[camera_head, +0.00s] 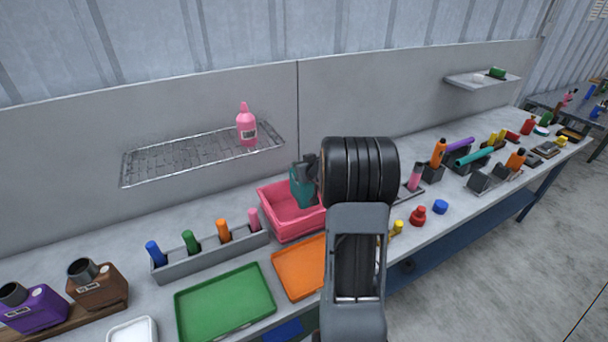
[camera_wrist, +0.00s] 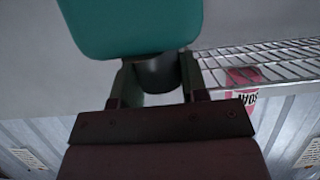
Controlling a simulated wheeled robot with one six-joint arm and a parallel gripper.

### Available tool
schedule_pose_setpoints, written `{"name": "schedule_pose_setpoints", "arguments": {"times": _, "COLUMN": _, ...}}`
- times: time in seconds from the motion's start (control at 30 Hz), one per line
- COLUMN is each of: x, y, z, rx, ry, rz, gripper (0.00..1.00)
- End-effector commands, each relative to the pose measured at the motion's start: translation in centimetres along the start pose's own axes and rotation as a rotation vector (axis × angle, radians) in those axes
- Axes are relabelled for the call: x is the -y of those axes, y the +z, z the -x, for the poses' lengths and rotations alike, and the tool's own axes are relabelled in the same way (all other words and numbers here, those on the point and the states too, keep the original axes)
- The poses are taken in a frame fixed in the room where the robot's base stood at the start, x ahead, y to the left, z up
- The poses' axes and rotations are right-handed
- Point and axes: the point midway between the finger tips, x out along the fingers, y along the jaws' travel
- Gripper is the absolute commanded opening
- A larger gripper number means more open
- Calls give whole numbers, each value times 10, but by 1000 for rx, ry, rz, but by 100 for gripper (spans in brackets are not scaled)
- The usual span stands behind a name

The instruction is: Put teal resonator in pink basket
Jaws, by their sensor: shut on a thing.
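The teal resonator (camera_head: 302,188) hangs over the pink basket (camera_head: 270,215) in the head view. My gripper (camera_head: 308,165) is partly hidden behind my own arm. In the wrist view the resonator's teal body (camera_wrist: 135,25) shows at the top, with its dark round neck between the two fingers of my gripper (camera_wrist: 155,72). My gripper is shut on that neck. The basket's right side is hidden by my arm. I cannot tell whether the resonator touches the basket floor.
A wire shelf (camera_head: 200,155) with a pink bottle (camera_head: 247,128) is on the wall behind. A grey rack (camera_head: 212,253) of coloured cylinders, a green tray (camera_head: 225,304) and an orange tray (camera_head: 300,268) lie near the basket. Small parts crowd the bench at right.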

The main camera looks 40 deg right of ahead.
Motion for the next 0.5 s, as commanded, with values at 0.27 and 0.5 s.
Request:
{"name": "schedule_pose_setpoints", "arguments": {"times": 0.27, "x": -7, "y": 16, "z": -11, "rx": -2, "ry": 0, "rz": -2, "gripper": 0}}
{"name": "schedule_pose_setpoints", "arguments": {"times": 0.5, "x": -7, "y": 32, "z": -18, "rx": -4, "ry": 0, "rz": 1, "gripper": 0}}
